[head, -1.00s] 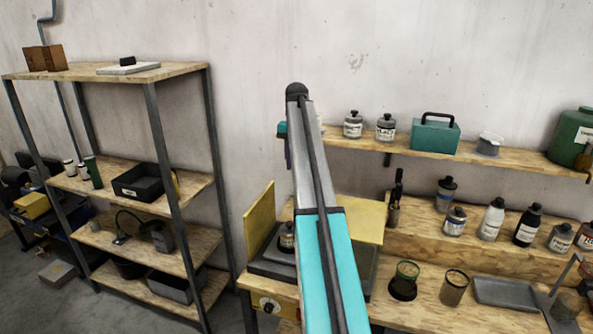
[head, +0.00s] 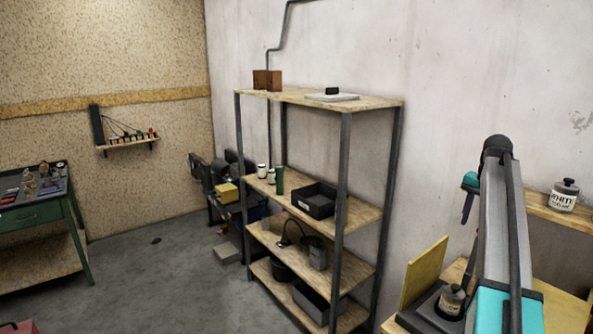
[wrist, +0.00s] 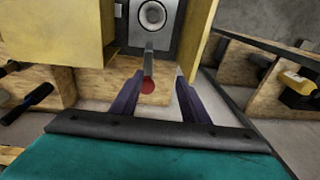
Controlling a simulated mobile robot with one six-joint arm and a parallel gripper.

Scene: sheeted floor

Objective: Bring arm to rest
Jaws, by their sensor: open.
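My arm stands at the right of the head view, its grey link rising from a teal section toward a dark joint at the top. My gripper (head: 467,207) shows partly beside the arm, with a dark purple finger pointing down; the rest is hidden behind the arm. In the wrist view, the two dark purple fingers of my gripper (wrist: 158,82) stand apart with nothing held between them.
A wooden shelf rack (head: 370,103) with dark metal posts stands left of the arm. A white-labelled jar (head: 564,196) sits on a wall shelf at right. A green table (head: 38,216) stands far left.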

